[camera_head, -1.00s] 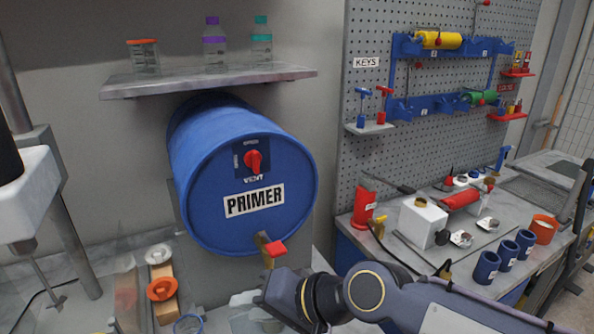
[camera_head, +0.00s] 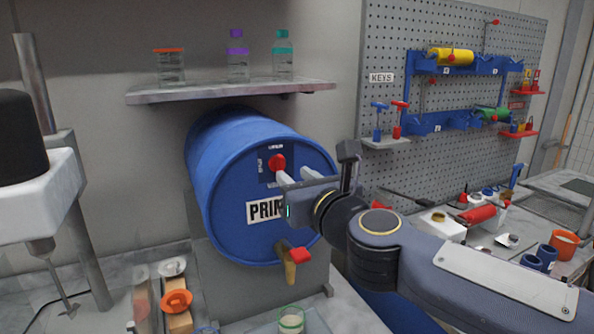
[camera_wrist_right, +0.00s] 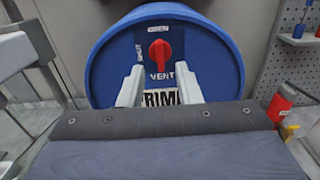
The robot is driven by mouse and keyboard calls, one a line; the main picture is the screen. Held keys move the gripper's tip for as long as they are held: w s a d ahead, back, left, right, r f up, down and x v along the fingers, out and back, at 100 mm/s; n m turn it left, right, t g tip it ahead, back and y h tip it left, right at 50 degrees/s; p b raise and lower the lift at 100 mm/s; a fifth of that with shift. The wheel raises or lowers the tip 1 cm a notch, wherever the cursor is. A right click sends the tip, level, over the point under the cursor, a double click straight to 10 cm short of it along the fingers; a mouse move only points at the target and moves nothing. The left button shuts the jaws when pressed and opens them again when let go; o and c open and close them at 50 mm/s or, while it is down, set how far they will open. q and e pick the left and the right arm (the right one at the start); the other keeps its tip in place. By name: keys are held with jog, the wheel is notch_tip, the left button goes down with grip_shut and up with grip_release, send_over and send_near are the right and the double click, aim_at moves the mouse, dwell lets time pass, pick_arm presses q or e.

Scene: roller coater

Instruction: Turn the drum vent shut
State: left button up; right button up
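The blue drum (camera_head: 240,215) lies on its side on a grey stand, its round face with the PRIMER label toward me. The red vent knob (camera_head: 277,162) sits on a dark plate high on that face. In the right wrist view the knob (camera_wrist_right: 159,50) stands upright, with SHUT lettered to its left and VENT below. My right gripper (camera_head: 296,175) is in front of the drum face, just below the knob. Its two pale fingers (camera_wrist_right: 158,72) are apart, with nothing between them, and appear short of the knob. My left gripper is not in view.
A red-handled tap (camera_head: 298,255) sticks out low on the drum. A shelf (camera_head: 230,92) with several bottles hangs above. A pegboard (camera_head: 455,40) and a cluttered bench stand to the right. A mixer (camera_head: 35,190) stands at the left.

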aim_at(282, 166)
jog(key=x, duration=0.5)
jog(key=shift+w, duration=0.15)
grip_shut()
